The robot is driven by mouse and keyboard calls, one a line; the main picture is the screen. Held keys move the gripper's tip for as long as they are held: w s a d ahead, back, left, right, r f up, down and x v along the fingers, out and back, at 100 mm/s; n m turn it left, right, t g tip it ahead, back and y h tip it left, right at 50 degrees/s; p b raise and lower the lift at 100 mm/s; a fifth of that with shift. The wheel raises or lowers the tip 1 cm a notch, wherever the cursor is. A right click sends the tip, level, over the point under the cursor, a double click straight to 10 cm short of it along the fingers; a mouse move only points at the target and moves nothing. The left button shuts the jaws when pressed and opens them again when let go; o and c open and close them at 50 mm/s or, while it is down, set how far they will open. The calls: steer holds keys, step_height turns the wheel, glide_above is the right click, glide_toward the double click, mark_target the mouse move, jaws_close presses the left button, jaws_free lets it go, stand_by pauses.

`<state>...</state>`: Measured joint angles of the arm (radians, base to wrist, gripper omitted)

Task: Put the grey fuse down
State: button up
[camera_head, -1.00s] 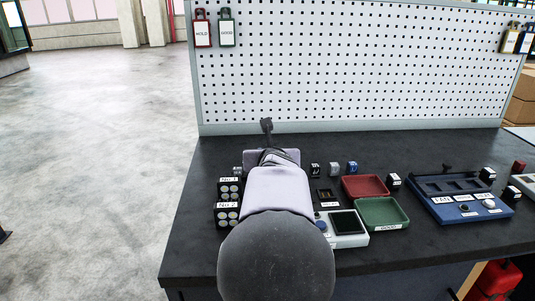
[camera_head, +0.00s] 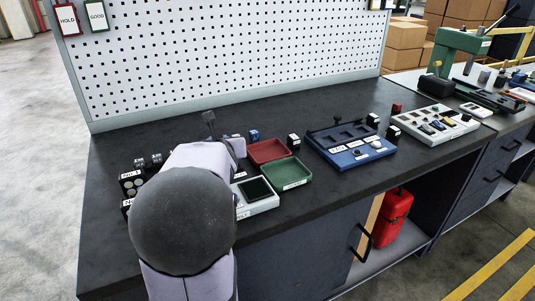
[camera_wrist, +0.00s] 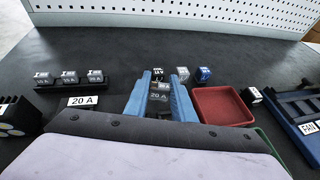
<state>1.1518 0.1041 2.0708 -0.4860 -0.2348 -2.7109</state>
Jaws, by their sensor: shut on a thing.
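My gripper (camera_wrist: 159,103) shows in the wrist view with its two blue fingers pointing away over the dark bench. It is shut on a small grey fuse (camera_wrist: 158,96) marked 20 A, which sits between the fingertips. Whether the fuse touches the bench is hard to tell. At left in the wrist view, several similar fuses (camera_wrist: 69,77) stand in a black rack (camera_wrist: 65,86) behind a white 20 A label (camera_wrist: 83,101). In the head view my own arm hides the fuse and fingertips.
A red tray (camera_wrist: 222,122) lies right of the gripper, with a green tray (camera_head: 288,171) nearer. A blue FAN panel (camera_head: 350,152) is farther right. The bench toward the pegboard (camera_head: 220,50) is clear.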

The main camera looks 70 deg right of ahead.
steer(key=s+d+f+m+g, duration=0.1)
steer(key=s+d, duration=0.2)
steer(key=s, duration=0.1)
steer(key=s+d+f+m+g, duration=0.1)
steer(key=s+d, duration=0.1)
steer(key=s, duration=0.3)
steer(key=s+d+f+g+h+p, duration=0.1)
steer(key=s+d, duration=0.2)
steer(key=s, duration=0.2)
steer(key=shift+s+d+f+m, duration=0.15)
steer(key=shift+d+f+m, duration=0.15)
steer(key=shift+m, duration=0.1)
steer(key=s+d, duration=0.1)
steer(key=s, duration=0.1)
steer(key=s+d, duration=0.3)
steer(key=s, duration=0.1)
steer(key=shift+d+r+p, duration=0.25)
steer(key=shift+d+p, duration=0.15)
steer(key=shift+w+d+r+n+t, duration=0.7)
steer(key=shift+d+r+t, duration=0.1)
steer(key=shift+d+r, duration=0.1)
steer(key=w+a+r+n+t+y, duration=0.3)
steer(key=w+r+n+t, duration=0.1)
steer(key=w, duration=0.4)
steer(key=shift+a+f+b, duration=0.1)
steer(key=shift+f+b, duration=0.25)
steer(key=shift+f, duration=4.45)
steer(key=shift+f, duration=0.2)
steer(key=o, duration=1)
steer(key=shift+r, duration=0.1)
